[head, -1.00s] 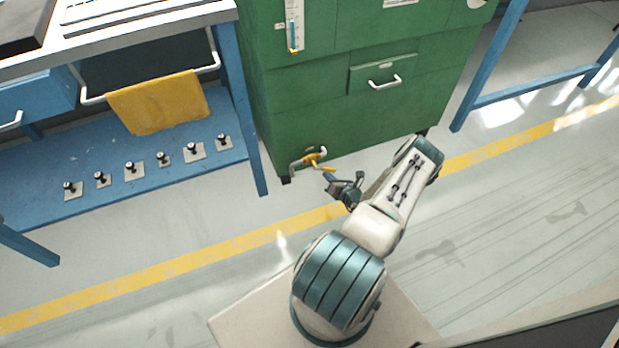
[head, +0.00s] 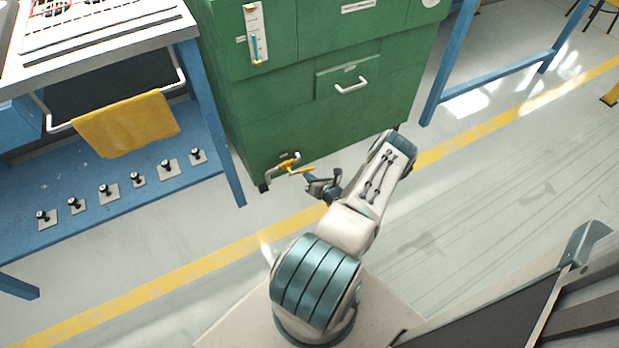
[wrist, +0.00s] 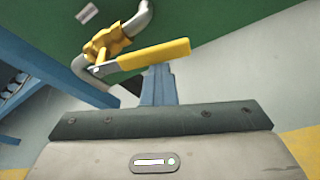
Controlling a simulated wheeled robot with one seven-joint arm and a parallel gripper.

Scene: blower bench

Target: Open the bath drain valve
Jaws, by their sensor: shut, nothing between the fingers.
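The drain valve (head: 285,163) is a yellow body on a grey pipe low on the front of the green cabinet, near its left corner. Its lever has a yellow grip (head: 302,170) that points right, toward my gripper (head: 312,180). In the wrist view, the yellow grip (wrist: 155,54) runs right and slightly up from the valve body (wrist: 106,43). My gripper (wrist: 158,84) is shut and empty, with its fingertips just below the grip in that picture. I cannot tell whether they touch it.
The green cabinet (head: 300,115) stands behind the valve. A blue bench (head: 215,130) is at left, with a yellow cloth (head: 127,125) on its rail and several small black-knobbed plates on its lower shelf. Open floor (head: 480,215) lies to the right.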

